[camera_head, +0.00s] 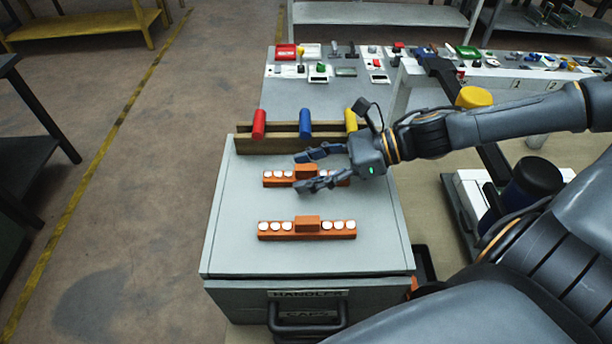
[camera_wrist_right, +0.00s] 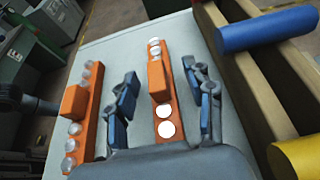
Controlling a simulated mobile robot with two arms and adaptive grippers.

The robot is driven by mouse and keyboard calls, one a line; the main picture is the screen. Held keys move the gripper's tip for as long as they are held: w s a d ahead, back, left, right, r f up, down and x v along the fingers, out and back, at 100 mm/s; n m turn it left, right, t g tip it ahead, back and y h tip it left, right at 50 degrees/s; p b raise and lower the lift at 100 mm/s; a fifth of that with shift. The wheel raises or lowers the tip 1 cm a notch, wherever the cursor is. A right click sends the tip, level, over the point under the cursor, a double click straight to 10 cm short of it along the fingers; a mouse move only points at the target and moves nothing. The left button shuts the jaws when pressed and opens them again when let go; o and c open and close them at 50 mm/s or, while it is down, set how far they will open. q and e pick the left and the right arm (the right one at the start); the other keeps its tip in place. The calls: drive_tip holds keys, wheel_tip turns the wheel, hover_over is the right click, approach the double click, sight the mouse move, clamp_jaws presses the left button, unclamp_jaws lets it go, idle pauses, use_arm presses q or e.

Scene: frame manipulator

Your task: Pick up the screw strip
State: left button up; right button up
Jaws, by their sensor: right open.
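Two orange strips with white round pieces and a raised middle block lie on the grey cabinet top. The near strip (camera_head: 307,229) lies clear of the gripper. The far strip (camera_head: 306,171) is partly covered by my right gripper (camera_head: 300,172), which is open. In the right wrist view, the far strip (camera_wrist_right: 157,82) lies between the two blue-padded fingers of the right gripper (camera_wrist_right: 160,75), with gaps on both sides. The near strip is to their left (camera_wrist_right: 74,101). I cannot tell the exact height of the fingers. The left gripper is not in view.
A wooden rack (camera_head: 280,146) stands behind the far strip, with red (camera_head: 259,124), blue (camera_head: 305,122) and yellow (camera_head: 351,120) cylinders. The grey cabinet top (camera_head: 240,200) is free at its left and front. A table with small parts (camera_head: 380,75) is behind.

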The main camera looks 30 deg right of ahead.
drive_tip(key=shift+w+a+f, duration=0.2)
drive_tip(key=shift+w+a, duration=0.05)
drive_tip(key=shift+a, duration=0.2)
drive_tip(key=shift+c, duration=0.2)
clamp_jaws()
drive_tip(key=shift+r, duration=0.85)
wheel_tip(320, 180, up, 26)
drive_tip(key=b, duration=0.4)
drive_tip(key=shift+r, duration=0.15)
